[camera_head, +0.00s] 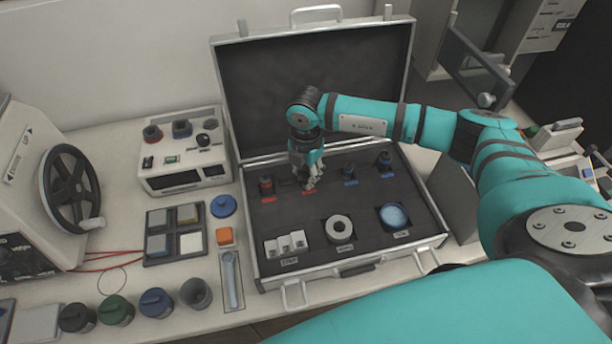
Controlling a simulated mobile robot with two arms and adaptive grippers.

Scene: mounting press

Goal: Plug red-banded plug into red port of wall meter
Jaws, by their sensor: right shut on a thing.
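My right gripper (310,184) points down into the open case (290,228), at the second slot from the left in the back row, which has a red label. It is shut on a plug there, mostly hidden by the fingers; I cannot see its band. Another plug with red on it (266,184) stands in the slot to the left, also red-labelled. Two blue-marked plugs (349,173) (384,160) stand to the right. A white instrument box (184,172) with red and blue parts on top stands left of the case; I cannot tell whether it is the wall meter. My left gripper is out of view.
The case's raised lid (315,85) stands behind the gripper. The case also holds white blocks, a ring (339,229) and a blue disc (394,216). A handwheel machine (30,190), a tray of square pieces and several round pots stand at left. A cabinet stands back right.

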